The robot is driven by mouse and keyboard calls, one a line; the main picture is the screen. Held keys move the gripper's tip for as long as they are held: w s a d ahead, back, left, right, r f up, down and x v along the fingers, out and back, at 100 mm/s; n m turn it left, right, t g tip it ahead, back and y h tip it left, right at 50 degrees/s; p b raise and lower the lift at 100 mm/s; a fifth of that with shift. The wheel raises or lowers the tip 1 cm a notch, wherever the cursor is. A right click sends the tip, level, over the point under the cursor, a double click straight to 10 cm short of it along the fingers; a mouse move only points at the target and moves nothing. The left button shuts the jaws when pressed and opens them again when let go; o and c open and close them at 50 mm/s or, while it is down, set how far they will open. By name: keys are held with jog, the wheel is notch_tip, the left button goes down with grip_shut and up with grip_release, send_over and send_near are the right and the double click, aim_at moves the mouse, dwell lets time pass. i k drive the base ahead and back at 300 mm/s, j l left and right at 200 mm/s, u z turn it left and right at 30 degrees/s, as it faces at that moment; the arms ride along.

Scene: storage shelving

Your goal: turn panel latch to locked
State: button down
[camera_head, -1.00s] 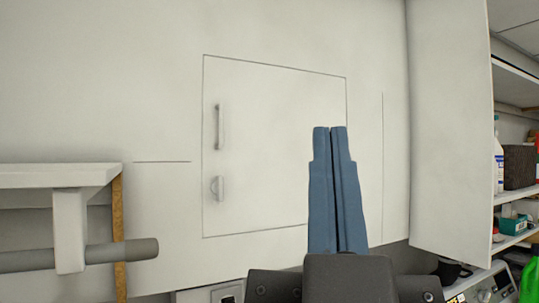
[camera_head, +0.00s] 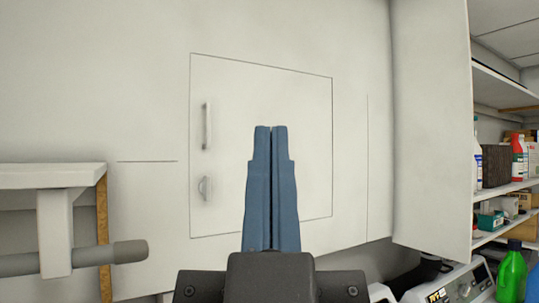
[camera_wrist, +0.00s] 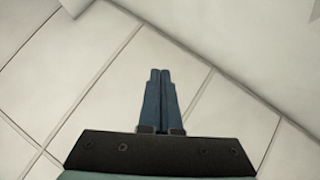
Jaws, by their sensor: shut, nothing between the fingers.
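A square white panel (camera_head: 300,150) is set flush in the white wall, outlined by a thin dark seam. Near its left edge is a vertical bar handle (camera_head: 207,126). Below the handle is a small grey latch (camera_head: 205,188) with an upright knob. My gripper (camera_head: 271,128) has blue fingers that are shut and empty. In the head view it stands in front of the panel, to the right of the latch, and covers part of the panel. In the wrist view the gripper (camera_wrist: 160,72) points at pale surfaces with dark seams; I see no latch there.
A white shelf (camera_head: 50,176) with a grey rod (camera_head: 80,258) is at the left. A tall white door or side panel (camera_head: 430,120) stands at the right. Beyond it are shelves with bottles (camera_head: 520,155), a green bottle (camera_head: 512,272) and a white machine (camera_head: 455,285).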

aim_at(204, 187)
jog(key=i+j+u, duration=0.35)
jog(key=i+j, duration=0.4)
jog(key=j, duration=0.15)
